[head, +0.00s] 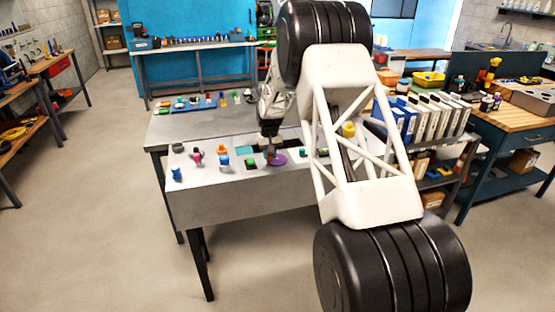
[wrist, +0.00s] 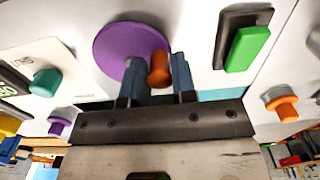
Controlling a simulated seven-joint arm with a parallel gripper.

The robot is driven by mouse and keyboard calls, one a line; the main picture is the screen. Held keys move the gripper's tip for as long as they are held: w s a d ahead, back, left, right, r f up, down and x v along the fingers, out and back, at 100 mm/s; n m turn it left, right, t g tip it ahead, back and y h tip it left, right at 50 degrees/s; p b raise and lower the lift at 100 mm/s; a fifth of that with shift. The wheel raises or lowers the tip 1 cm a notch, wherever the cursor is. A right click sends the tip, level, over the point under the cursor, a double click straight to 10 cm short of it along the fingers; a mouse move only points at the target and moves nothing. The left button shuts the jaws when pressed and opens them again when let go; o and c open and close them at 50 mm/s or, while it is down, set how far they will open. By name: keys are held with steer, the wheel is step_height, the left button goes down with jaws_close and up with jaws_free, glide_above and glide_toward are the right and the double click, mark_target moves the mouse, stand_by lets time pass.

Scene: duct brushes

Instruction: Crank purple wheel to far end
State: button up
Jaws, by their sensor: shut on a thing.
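The purple wheel (wrist: 108,45) is a flat disc on the light panel, upper left of centre in the wrist view. A short orange-brown crank handle (wrist: 159,68) stands out near its right edge. My gripper (wrist: 160,76) has its two blue-grey fingers on either side of this handle and is shut on it. In the head view, the purple wheel (head: 280,160) shows on the top of the grey console, partly covered by my gripper (head: 270,147). The handle is hard to make out there.
A green rocker switch (wrist: 247,48) in a dark frame lies right of the wheel, with an orange knob (wrist: 282,104) beyond. A teal knob (wrist: 45,82) and a small purple knob (wrist: 59,126) lie left. More controls, including a blue knob (head: 177,174), stand along the console (head: 245,200).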

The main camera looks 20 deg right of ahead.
mark_target(278, 163)
steer(key=shift+s, duration=0.15)
steer(key=shift+s+d+f, duration=0.1)
steer(key=shift+s+d, duration=0.1)
steer(key=shift+s, duration=0.35)
steer(key=shift+s+d, duration=0.15)
stand_by(0.3)
steer(key=shift+s+d, duration=0.35)
steer(key=shift+d, duration=0.05)
steer(key=shift+s+d, duration=0.2)
steer(key=shift+d, duration=0.4)
